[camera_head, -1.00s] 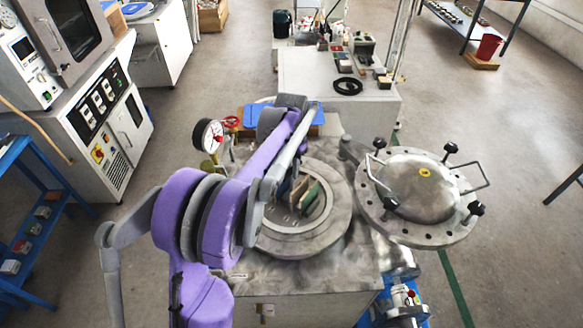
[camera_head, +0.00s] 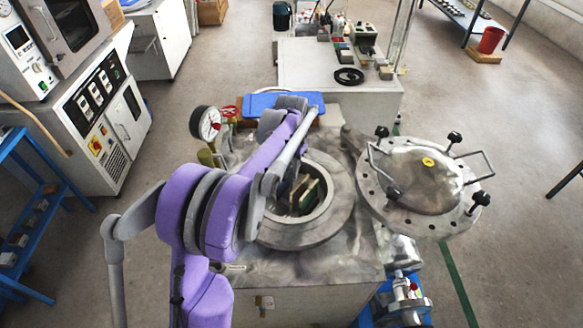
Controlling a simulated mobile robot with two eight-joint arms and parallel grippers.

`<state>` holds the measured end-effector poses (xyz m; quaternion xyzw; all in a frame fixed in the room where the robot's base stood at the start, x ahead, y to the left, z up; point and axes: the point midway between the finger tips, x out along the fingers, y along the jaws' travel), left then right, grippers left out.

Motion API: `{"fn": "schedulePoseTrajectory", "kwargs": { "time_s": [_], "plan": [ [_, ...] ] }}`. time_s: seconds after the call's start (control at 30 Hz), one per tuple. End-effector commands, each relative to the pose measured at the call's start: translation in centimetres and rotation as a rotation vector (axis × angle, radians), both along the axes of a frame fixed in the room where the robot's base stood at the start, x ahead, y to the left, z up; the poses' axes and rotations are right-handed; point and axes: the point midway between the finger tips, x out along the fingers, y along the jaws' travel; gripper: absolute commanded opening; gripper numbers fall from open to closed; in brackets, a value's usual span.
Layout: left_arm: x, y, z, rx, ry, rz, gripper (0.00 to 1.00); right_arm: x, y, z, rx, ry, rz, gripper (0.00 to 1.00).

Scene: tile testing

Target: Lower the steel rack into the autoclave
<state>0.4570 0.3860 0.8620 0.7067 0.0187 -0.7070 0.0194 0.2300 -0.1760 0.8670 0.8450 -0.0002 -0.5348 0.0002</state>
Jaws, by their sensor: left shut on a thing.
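The autoclave is the round steel vessel with a wide flat rim (camera_head: 335,225), its mouth open to the top. The steel rack (camera_head: 303,195), holding upright tiles, green and tan, is down inside the mouth. Its lower part is in shadow and its left side is hidden by my arm. My left gripper (camera_head: 284,188) is shut on the rack at the left side of the mouth, mostly hidden behind my purple and grey arm. The round lid (camera_head: 425,180) is swung out to the right of the mouth. My right gripper is out of view.
A pressure gauge (camera_head: 206,123) and a red valve handle (camera_head: 229,112) stand behind the autoclave at the left. A blue tray (camera_head: 284,104) lies at the back. A white bench (camera_head: 325,72) with small items stands beyond. Open floor lies to the right.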

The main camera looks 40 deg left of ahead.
Motion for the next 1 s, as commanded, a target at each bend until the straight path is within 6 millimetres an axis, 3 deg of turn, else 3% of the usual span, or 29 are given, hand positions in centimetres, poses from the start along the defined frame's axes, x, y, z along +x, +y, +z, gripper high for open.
{"fn": "schedulePoseTrajectory", "kwargs": {
  "time_s": [0.5, 1.0],
  "plan": [
    [0.0, 0.0, -2.5, 0.0, 0.0, 0.0, 0.0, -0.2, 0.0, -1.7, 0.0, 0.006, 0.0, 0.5],
    [0.0, 0.0, -2.6, 0.0, 0.0, 0.0, 0.0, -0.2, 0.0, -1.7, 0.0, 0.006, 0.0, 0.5]
  ]
}}
